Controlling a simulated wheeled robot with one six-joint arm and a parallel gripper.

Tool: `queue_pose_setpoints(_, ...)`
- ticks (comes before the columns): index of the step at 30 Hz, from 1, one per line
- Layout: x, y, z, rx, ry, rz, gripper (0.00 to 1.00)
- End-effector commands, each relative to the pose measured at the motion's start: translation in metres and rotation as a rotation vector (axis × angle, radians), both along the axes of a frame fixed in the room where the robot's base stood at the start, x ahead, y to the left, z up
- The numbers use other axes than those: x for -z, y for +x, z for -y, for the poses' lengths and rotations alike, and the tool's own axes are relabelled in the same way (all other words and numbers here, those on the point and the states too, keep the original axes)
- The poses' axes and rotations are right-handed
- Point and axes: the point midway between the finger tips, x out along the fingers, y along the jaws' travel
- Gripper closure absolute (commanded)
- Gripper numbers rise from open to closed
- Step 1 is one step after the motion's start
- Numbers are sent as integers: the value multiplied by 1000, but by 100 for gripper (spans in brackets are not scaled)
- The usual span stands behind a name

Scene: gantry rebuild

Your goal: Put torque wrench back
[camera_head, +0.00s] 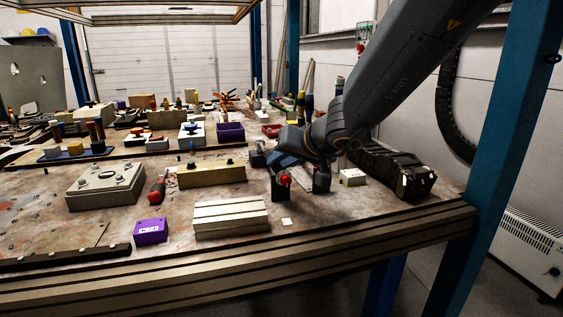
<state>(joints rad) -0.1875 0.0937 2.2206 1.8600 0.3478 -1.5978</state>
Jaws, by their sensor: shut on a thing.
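My gripper (301,184) is low over the right part of the worktable (330,222), near its front edge. Its two dark fingers stand on either side of a thing with a round red end (285,180). The gripper is shut on this thing, which I take to be the torque wrench. Only the red end shows clearly; the rest is hidden by the fingers and wrist. I cannot tell whether it touches the table.
A cream ribbed block (231,217), a purple box (151,231) and a red-handled tool (157,190) lie to the left. A small white block (352,177) and a black case (398,175) are to the right. Blue posts (505,150) frame the table.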

Motion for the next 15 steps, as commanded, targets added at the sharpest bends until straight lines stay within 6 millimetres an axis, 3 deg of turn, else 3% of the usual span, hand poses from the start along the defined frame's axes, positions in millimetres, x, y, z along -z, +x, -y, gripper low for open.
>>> queue_pose_setpoints(5, -1, 0, 0, 0, 1, 2, 100)
queue_pose_setpoints(6, -1, 0, 0, 0, 1, 2, 79)
queue_pose_setpoints(10, -1, 0, 0, 0, 1, 2, 59)
queue_pose_setpoints(15, -1, 0, 0, 0, 1, 1, 59)
